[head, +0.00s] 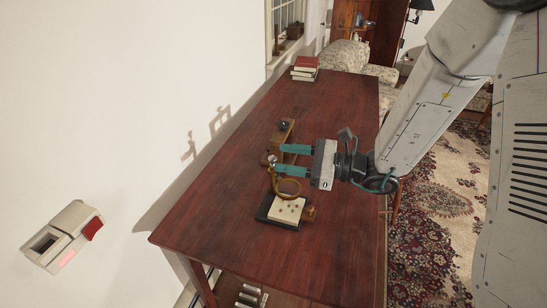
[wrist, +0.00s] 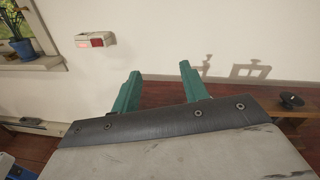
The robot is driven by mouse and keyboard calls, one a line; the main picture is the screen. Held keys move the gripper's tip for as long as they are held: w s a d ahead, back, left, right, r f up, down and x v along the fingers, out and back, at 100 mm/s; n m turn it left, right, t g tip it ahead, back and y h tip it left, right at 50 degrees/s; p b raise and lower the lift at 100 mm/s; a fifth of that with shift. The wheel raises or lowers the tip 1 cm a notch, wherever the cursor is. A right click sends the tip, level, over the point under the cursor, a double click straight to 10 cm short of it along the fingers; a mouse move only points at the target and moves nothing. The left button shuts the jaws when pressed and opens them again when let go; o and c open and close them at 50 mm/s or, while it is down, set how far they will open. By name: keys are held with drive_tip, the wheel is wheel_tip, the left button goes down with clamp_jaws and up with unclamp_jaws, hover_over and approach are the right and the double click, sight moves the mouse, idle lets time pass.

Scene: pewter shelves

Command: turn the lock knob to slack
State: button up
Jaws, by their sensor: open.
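My gripper (head: 280,159) is open, its two teal fingers pointing left above the red-brown table. The fingers also show in the wrist view (wrist: 157,82), with nothing seen between them. A small round metal-looking part (head: 268,160) is close to the fingertips in the head view; I cannot tell if they touch. A black knob (head: 283,124) sits on a wooden block (head: 288,132) beyond the fingers; the knob also shows at right in the wrist view (wrist: 290,100). A brass ring (head: 289,187) is nearer, below the lower finger. Which part is the lock knob is unclear.
A cream plate with dark dots (head: 285,208) lies on a black base, with a brass piece (head: 310,212) at its right. Stacked books (head: 305,68) are at the table's (head: 215,215) far end. A white box with red (head: 62,236) is on the left wall.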

sight(273, 157)
drive_tip(key=w+f+m+t, duration=0.1)
drive_tip(key=w+f+m, duration=0.1)
drive_tip(key=w+d+f+m+t+h, duration=0.1)
drive_tip(key=f+m+t, duration=0.1)
drive_tip(key=f, duration=0.1)
drive_tip(key=w+d+f+m+t+h, duration=0.1)
drive_tip(key=w+f+m+t, duration=0.1)
drive_tip(key=shift+w+d+f, duration=0.25)
drive_tip(key=shift+w+f, duration=0.1)
drive_tip(key=shift+f, duration=0.05)
drive_tip(key=shift+w+a+f+t, duration=0.15)
drive_tip(key=shift+w+t, duration=0.05)
drive_tip(key=shift+t, duration=0.2)
drive_tip(key=x, duration=0.7)
drive_tip(key=shift+w+a+f, duration=0.1)
drive_tip(key=c, duration=0.9)
